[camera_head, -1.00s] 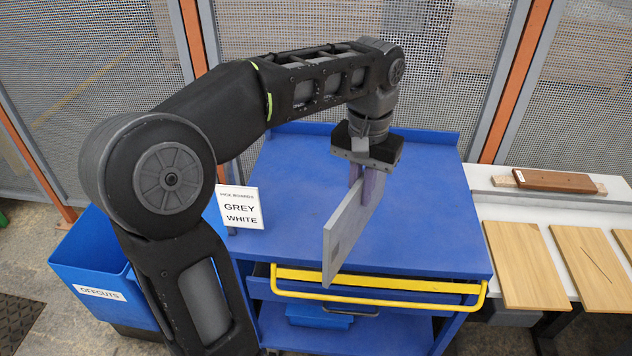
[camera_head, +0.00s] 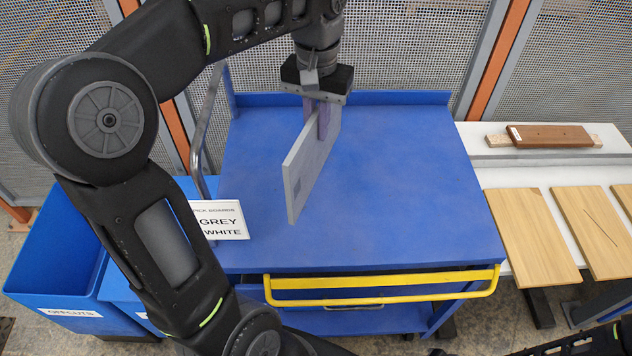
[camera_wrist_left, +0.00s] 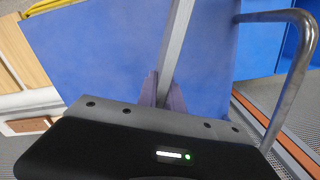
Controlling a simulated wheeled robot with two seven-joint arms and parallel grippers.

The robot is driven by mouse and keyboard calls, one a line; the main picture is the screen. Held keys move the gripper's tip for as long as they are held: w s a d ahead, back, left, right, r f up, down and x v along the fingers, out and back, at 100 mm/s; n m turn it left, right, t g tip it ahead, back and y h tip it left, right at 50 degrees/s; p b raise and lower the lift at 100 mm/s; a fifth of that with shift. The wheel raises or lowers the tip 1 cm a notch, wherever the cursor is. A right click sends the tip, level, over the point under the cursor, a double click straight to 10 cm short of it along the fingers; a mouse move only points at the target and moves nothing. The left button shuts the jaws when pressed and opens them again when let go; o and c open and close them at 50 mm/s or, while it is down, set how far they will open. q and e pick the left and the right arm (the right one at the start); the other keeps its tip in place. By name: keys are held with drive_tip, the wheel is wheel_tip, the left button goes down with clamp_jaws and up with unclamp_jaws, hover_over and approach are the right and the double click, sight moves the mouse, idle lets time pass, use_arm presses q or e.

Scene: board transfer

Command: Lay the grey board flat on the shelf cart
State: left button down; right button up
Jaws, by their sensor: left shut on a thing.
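The grey board (camera_head: 306,170) is a thin panel standing on edge, its broad face near vertical. My left gripper (camera_head: 322,118) is shut on its upper far part, above the blue top of the shelf cart (camera_head: 410,190). In the left wrist view the board (camera_wrist_left: 177,48) runs edge-on away from between the fingers (camera_wrist_left: 163,92), with the cart top (camera_wrist_left: 110,50) behind it. I cannot tell for sure how high its lower edge is above the cart. My right gripper is not in view.
A sign reading GREY and WHITE (camera_head: 220,221) stands at the cart's left front. A blue offcuts bin (camera_head: 60,250) is at the left. Wooden boards (camera_head: 527,235) lie on a white table at the right. The cart has a yellow front handle (camera_head: 385,283); its top is otherwise clear.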

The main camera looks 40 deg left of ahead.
sight(317, 160)
use_arm(q)
wheel_tip(317, 160, down, 6)
drive_tip(key=shift+r, duration=0.25)
drive_tip(key=shift+f, duration=1.85)
drive_tip(key=shift+f, duration=0.1)
drive_tip(key=c, duration=1.5)
unclamp_jaws()
